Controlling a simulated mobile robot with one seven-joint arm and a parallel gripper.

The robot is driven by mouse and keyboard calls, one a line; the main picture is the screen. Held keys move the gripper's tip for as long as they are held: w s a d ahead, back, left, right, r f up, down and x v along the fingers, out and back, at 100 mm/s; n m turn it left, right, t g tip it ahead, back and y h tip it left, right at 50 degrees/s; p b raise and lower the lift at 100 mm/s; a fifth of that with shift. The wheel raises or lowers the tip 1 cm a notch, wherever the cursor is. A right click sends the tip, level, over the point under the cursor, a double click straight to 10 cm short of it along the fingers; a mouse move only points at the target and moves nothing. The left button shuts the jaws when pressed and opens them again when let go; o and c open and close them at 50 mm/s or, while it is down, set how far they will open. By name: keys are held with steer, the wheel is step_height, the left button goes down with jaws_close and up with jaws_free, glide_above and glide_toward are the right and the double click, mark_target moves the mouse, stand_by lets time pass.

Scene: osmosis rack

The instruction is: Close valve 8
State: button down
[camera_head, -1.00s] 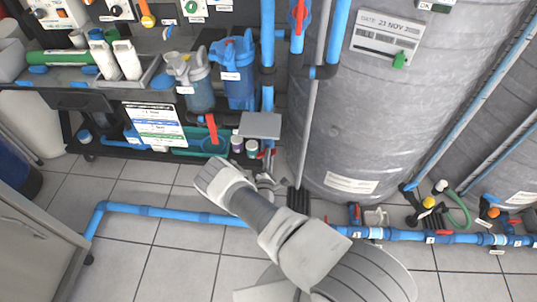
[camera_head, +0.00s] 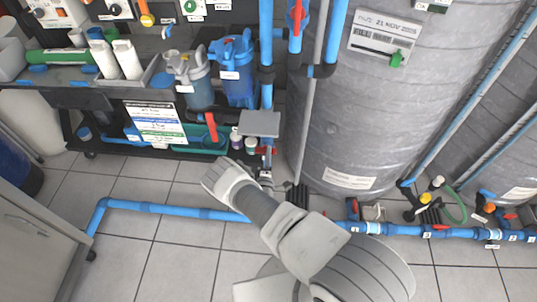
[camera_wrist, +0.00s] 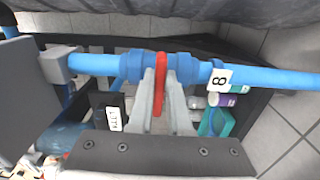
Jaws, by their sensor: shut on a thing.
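Valve 8 is in the wrist view, with a blue body on a blue pipe (camera_wrist: 95,64) beside a white tag (camera_wrist: 219,78) marked 8. Its red handle (camera_wrist: 160,92) lies between the two grey fingers of my gripper (camera_wrist: 161,76), which is shut on it. In that view the handle stands across the line of the pipe. In the head view, the red handle (camera_head: 266,150) shows small below a grey plate (camera_head: 260,123); my wrist is beside it and the fingertips are hard to make out there.
Small bottles (camera_wrist: 226,99) and a teal part (camera_wrist: 214,122) are close to the right finger. A large grey tank (camera_head: 380,120) stands to the right. A blue floor pipe (camera_head: 170,209) runs behind my arm.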

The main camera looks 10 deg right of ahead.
steer(key=c, duration=0.9)
jaws_free()
steer(key=shift+o, duration=0.2)
steer(key=p+v, duration=0.3)
steer(key=v, duration=1.4)
steer(key=shift+s, duration=0.25)
steer(key=shift+w+a+r, duration=0.1)
